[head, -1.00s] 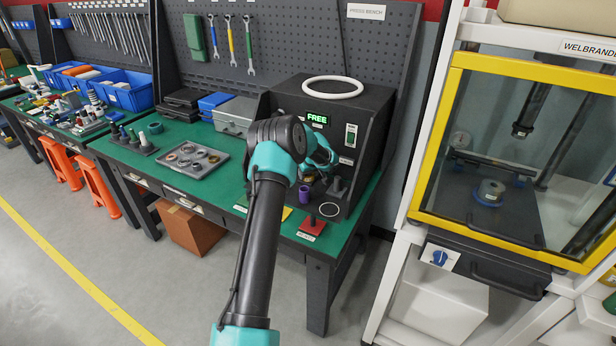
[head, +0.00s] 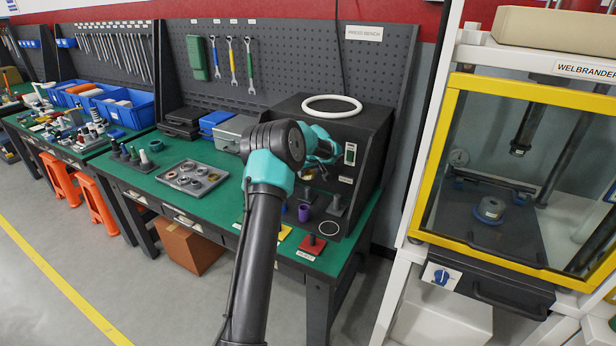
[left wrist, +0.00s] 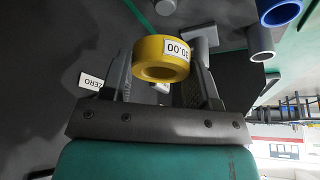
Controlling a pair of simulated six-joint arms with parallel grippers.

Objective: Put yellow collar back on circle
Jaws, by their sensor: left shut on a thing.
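My right gripper is in neither view.
A purple collar (head: 303,212) and a grey post stand on the base close to the circle. A red pad (head: 312,244) lies at the bench's front edge. The black press box (head: 362,140) rises behind. A tray of rings (head: 193,178) lies to the left.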

